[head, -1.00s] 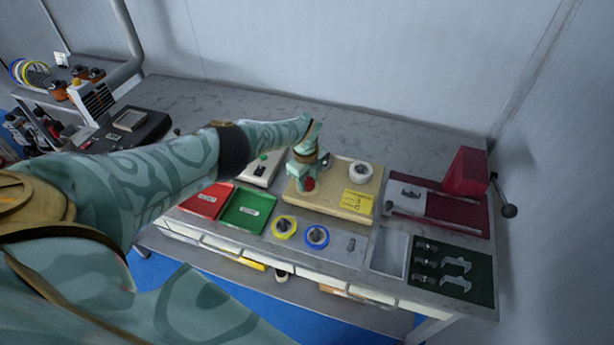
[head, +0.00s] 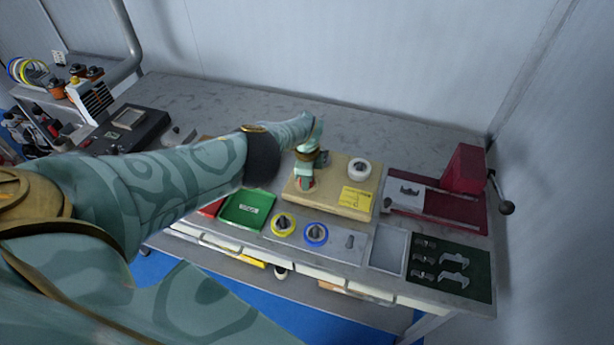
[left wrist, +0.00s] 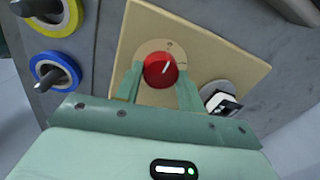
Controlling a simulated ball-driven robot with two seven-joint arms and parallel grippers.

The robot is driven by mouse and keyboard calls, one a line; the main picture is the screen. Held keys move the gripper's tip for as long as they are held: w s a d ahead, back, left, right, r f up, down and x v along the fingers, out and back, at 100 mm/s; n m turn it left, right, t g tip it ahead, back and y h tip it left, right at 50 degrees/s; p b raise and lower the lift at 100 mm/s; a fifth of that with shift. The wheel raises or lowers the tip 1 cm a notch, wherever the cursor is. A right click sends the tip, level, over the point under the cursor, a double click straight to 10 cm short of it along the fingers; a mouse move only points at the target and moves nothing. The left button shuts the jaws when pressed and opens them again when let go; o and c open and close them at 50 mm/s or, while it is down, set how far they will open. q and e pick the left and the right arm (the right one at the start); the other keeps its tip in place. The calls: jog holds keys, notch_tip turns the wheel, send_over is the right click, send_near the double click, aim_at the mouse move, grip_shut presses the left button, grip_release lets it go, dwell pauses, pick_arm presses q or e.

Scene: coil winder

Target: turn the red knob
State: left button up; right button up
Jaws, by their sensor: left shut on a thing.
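The red knob (left wrist: 161,70) sits on a round tan dial plate on the beige panel (left wrist: 205,45); a white line on its face tilts slightly right of straight up in the left wrist view. My left gripper (left wrist: 160,80) has one finger on each side of the knob and is shut on it. In the head view the left gripper (head: 305,182) comes down on the left part of the beige panel (head: 340,205) and mostly hides the knob. My right gripper is not in view.
A white round part (head: 360,169) and a yellow label (head: 356,198) are on the panel. A green tray (head: 247,209), yellow ring (head: 283,224) and blue ring (head: 316,235) lie nearer the front. A dark red fixture (head: 465,172) stands right. The back of the bench is clear.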

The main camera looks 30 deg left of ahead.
pick_arm(q)
jog(key=shift+r+n, duration=0.1)
jog(key=shift+n, duration=0.3)
dwell(0.3)
jog(key=o, duration=1)
jog(key=shift+c, duration=0.2)
notch_tip(320, 180, up, 16)
jog(key=p, duration=1.6)
jog(key=shift+s+d, duration=0.15)
jog(key=shift+s, duration=0.25)
